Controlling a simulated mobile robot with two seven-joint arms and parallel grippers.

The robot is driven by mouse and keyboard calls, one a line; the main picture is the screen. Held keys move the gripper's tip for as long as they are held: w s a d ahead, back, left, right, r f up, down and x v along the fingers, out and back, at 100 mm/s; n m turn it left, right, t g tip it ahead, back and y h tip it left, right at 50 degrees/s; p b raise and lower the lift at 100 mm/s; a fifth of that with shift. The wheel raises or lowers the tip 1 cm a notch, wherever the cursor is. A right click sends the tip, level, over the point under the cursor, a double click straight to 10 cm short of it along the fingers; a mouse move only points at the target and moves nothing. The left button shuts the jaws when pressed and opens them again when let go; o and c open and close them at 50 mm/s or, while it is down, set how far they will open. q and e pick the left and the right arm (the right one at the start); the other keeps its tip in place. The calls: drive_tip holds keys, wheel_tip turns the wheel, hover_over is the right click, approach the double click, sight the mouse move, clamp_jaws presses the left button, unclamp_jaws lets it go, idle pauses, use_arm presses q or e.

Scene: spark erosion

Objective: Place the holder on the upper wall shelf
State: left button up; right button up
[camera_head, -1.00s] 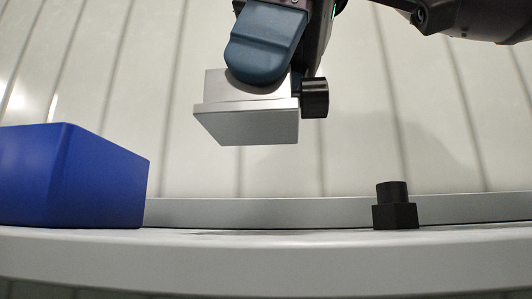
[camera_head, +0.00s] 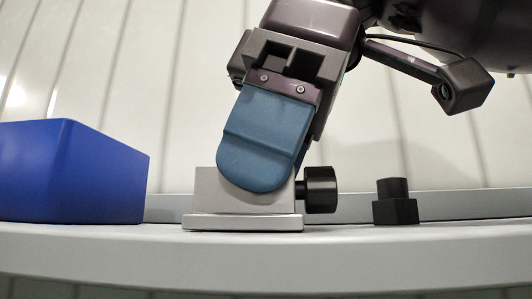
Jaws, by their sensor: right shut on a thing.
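The holder (camera_head: 245,222) is a silver metal block with a wider flat base and a black knob (camera_head: 321,190) on its right side. It sits upright and level at the upper wall shelf (camera_head: 300,258), its base apparently touching the shelf top. My right gripper (camera_head: 262,170) comes down from above, its blue finger pad in front of the holder's upper block, and is shut on it. The far finger is mostly hidden. My left gripper is not in view.
A blue bin (camera_head: 75,175) stands on the shelf to the left of the holder, with a gap between. A small black stepped part (camera_head: 395,203) stands to the right, apart from the knob. A raised strip and panelled wall (camera_head: 430,120) are behind.

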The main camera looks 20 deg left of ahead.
drive_tip(key=o, duration=1.2)
drive_tip(key=shift+c, duration=0.2)
drive_tip(key=v, duration=1.2)
